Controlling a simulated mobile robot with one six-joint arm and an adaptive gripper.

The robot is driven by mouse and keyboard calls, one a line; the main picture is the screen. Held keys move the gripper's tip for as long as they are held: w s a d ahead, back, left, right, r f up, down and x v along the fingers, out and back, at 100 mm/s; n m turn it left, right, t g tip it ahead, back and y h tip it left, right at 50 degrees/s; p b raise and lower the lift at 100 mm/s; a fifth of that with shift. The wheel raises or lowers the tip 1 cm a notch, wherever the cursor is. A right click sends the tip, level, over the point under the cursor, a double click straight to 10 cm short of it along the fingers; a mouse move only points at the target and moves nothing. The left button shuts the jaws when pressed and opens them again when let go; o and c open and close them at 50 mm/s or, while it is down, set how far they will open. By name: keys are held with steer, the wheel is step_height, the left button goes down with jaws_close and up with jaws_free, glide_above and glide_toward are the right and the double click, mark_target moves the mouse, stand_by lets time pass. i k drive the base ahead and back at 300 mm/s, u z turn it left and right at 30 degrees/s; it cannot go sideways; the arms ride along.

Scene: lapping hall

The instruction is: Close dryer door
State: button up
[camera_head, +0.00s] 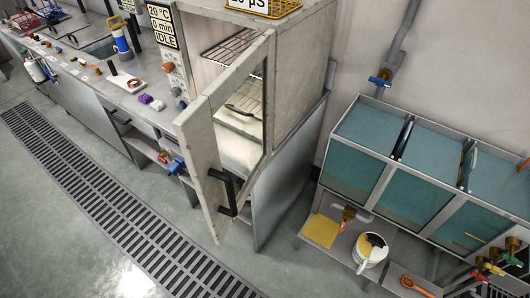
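The dryer (297,100) is a pale grey cabinet at the upper middle of the head view. Its door (203,152) stands open, swung out from the cabinet towards the floor side. The door is thick, with a window and a black bar handle (228,192) low on its free side. A wire rack (230,46) shows inside through the open gap. The panel (161,25) beside the dryer reads 20 °C, 0 min, IDLE. My gripper is not in view.
A bench (100,65) with bottles, a sink and small coloured items runs left of the dryer. A floor grate (110,205) crosses the open floor in front. Teal tanks (398,195) stand to the right, with a white bucket (370,250) on a low shelf before them.

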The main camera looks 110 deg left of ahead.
mark_target(194, 128)
steer(key=u, duration=0.15)
steer(key=i, duration=0.4)
steer(key=u, duration=1.4)
steer(key=k, duration=0.2)
steer(key=u, duration=2.6)
